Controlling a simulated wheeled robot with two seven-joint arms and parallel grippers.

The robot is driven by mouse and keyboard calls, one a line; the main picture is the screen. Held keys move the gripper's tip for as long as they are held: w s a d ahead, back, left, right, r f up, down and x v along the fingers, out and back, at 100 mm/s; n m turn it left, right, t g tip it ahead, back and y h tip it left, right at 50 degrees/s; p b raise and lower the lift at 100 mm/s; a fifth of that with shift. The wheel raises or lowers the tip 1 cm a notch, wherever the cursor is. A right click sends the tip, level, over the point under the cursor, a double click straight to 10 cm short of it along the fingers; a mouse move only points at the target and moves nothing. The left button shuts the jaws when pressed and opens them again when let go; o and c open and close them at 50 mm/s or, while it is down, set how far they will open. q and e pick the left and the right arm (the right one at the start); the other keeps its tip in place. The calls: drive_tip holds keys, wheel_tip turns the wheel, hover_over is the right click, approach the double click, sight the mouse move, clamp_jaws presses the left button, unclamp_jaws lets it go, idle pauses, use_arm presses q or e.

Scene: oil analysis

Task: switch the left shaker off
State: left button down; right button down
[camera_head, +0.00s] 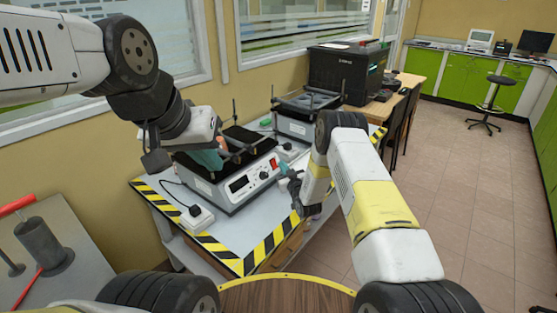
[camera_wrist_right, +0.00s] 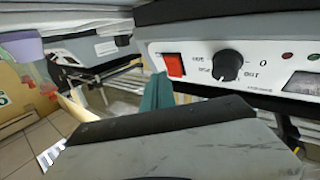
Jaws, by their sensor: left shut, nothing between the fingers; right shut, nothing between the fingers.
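The left shaker (camera_head: 232,187) stands on the table, its front panel carrying a red switch (camera_head: 274,162), a black knob and a display. The right wrist view shows the red switch (camera_wrist_right: 174,64) beside the black knob (camera_wrist_right: 227,65), with the panel lettering upside down. My right gripper (camera_head: 284,170) is shut and empty, just in front of the switch end of the panel. Its teal fingertips (camera_wrist_right: 158,92) appear close to the switch; I cannot tell whether they touch. My left gripper (camera_head: 210,158) is shut and empty above the left part of the left shaker, partly hiding its top.
A second shaker (camera_head: 297,127) stands behind, to the right. A white power socket block (camera_head: 197,219) lies at the table's left, near the striped edge (camera_head: 262,246). A black machine (camera_head: 346,73) sits on a wooden desk farther back. The table's front is clear.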

drive_tip(key=s+d+r, duration=0.2)
drive_tip(key=d+r, duration=0.1)
drive_tip(key=shift+s+d, duration=0.15)
drive_tip(key=shift+s, duration=0.05)
idle(0.5)
